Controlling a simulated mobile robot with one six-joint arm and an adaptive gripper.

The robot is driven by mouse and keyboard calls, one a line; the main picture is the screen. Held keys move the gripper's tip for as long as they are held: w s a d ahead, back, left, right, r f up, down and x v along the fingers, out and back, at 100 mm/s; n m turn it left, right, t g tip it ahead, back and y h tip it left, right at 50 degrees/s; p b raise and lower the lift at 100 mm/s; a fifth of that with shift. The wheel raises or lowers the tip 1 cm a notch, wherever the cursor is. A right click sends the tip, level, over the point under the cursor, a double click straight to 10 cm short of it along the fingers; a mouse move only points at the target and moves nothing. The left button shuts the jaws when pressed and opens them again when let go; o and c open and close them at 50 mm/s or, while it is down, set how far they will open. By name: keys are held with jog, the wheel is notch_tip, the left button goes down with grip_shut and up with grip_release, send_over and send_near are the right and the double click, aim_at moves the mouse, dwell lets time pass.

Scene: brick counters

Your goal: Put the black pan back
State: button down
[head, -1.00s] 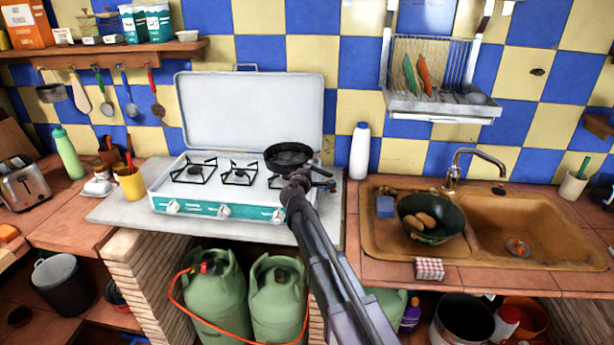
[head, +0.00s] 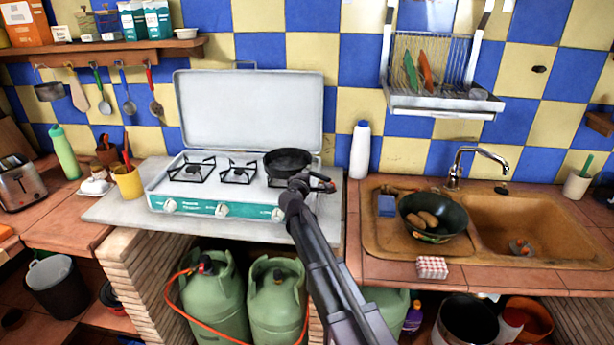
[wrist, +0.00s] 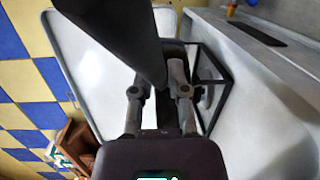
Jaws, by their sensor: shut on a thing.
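The black pan (head: 287,160) is at the right burner of the white camping stove (head: 190,205), close over or on the burner grate; I cannot tell whether it touches. My gripper (head: 312,184) is at the pan's handle on its right front side. In the wrist view my gripper (wrist: 160,95) is shut on the dark handle, and the black pan (wrist: 115,35) fills the top middle, hiding much of the stove. A burner grate (wrist: 212,85) shows beside the fingers.
The stove's lid (head: 248,110) stands open behind. A white bottle (head: 360,152) stands just right of the stove. A sink (head: 530,225) with a dark bowl (head: 450,225) is farther right. The left and middle burners (head: 238,172) are bare.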

jog(key=shift+f, duration=0.15)
jog(key=c, duration=1.1)
grip_release()
jog(key=o, duration=0.5)
jog(key=shift+c, duration=0.2)
jog(key=shift+r, duration=0.25)
jog(key=s+a, duration=0.2)
jog(key=s, duration=1)
jog(key=shift+r+p, duration=0.35)
jog(key=shift+p, duration=0.05)
jog(key=shift+w, duration=0.1)
